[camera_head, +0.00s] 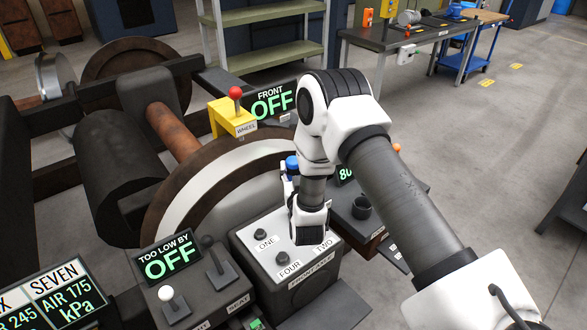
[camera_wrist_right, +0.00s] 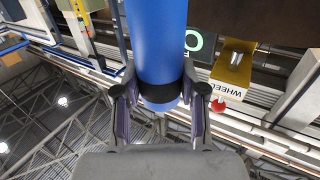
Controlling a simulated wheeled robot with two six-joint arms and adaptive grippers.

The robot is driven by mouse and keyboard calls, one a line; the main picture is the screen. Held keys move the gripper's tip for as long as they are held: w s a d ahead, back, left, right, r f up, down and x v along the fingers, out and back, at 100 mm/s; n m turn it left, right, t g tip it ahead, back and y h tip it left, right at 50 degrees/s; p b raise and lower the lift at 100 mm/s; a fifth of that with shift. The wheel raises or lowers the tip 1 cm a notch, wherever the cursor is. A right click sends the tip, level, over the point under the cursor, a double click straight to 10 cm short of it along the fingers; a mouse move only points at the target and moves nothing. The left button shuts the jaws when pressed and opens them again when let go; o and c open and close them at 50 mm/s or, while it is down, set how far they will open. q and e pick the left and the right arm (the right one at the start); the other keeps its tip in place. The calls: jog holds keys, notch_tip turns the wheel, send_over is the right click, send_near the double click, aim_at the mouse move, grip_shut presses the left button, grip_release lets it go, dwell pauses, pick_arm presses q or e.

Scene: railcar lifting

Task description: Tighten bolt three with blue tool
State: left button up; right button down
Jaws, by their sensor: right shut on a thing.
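The front axle box (camera_head: 290,262) stands at the lower middle of the head view, with labels ONE, FOUR and TWO on its light top. Dark bolts show beside ONE (camera_head: 260,234) and FOUR (camera_head: 283,258). My right arm covers the rest of the top, and no THREE label or bolt shows. My right gripper (camera_wrist_right: 160,92) is shut on the blue tool (camera_wrist_right: 157,40), around its dark band in the wrist view. In the head view, only the blue tool's end (camera_head: 292,163) shows beside my wrist. Its lower end is hidden, so contact with a bolt cannot be told. My left gripper is not in view.
A yellow WHEEL bracket (camera_head: 233,120) with a red knob and a FRONT OFF display (camera_head: 272,103) stand behind. A lever panel (camera_head: 190,295) is at left, and a dark round holder (camera_head: 362,207) at right. Large wheels fill the left.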

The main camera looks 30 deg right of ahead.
aim_at(294, 158)
jog(key=shift+f+b, duration=0.85)
dwell(1.1)
jog(key=shift+s+a+f+b, duration=0.1)
jog(key=shift+f+b, duration=0.6)
jog(key=shift+f, duration=0.2)
dwell(1.8)
jog(key=shift+r, duration=0.1)
jog(key=shift+r+p, duration=0.75)
jog(key=shift+r, duration=0.1)
jog(key=shift+r+p, duration=1.75)
jog(key=shift+r, duration=0.9)
